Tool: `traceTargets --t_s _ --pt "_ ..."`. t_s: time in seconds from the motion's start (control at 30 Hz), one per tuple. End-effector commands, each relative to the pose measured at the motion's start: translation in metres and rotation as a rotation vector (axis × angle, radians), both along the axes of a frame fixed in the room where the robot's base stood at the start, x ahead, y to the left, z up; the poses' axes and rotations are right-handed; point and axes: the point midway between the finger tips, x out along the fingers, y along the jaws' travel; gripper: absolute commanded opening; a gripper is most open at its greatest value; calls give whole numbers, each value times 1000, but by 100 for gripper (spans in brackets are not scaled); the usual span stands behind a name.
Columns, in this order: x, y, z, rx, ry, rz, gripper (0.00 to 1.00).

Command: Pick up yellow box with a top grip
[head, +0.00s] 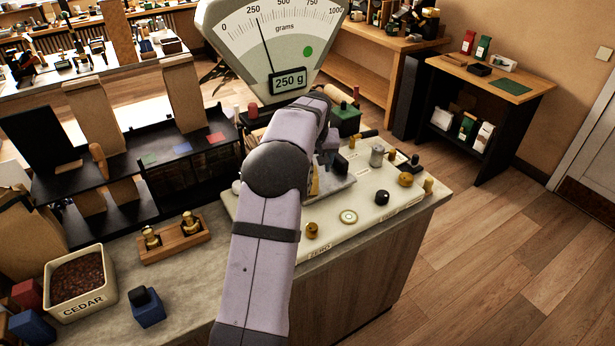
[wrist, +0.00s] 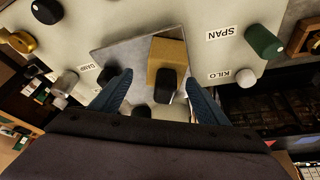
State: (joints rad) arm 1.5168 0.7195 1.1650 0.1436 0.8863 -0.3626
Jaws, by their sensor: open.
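The yellow box (wrist: 169,53), tan-yellow, sits on a grey metal pan (wrist: 113,51) in the wrist view. A black knob-like piece (wrist: 167,84) overlaps its near side there; whether they are joined I cannot tell. In the head view only a sliver of the box (head: 314,185) shows beside my arm. My gripper (wrist: 159,76) is open, with one blue finger on each side of the box's near end and nothing between them clearly held. In the head view my gripper (head: 328,160) is over the pan, mostly hidden by my arm.
A large dial scale (head: 282,45) reading 250 g stands behind the pan. Its cream base carries several knobs, including a brass one (head: 312,230) and a black one (head: 382,197). A wooden weight block (head: 175,243) and a CEDAR bin (head: 80,283) are at left.

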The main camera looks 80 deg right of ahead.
Motion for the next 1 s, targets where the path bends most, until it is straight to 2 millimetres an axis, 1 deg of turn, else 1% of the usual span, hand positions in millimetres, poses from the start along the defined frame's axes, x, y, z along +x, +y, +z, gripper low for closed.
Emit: traceTargets --t_s 0.13,0.23,0.4,0.5,0.6,0.73,0.9,0.93,0.97,1.0 --pt "1 -1 -2 0 0 1 69" --pt "4 -2 -8 2 0 1 69" --pt "11 -6 -26 3 1 2 69" --pt "12 -11 -37 2 1 2 69" --pt "13 -14 -44 0 1 2 69" --pt "14 -15 -48 -1 0 2 69" --pt "14 -15 -49 -2 0 2 69" --pt "14 -15 -49 -2 0 2 66" --pt "13 -15 -49 -2 0 2 59" --pt "13 -15 -48 -2 0 2 50"
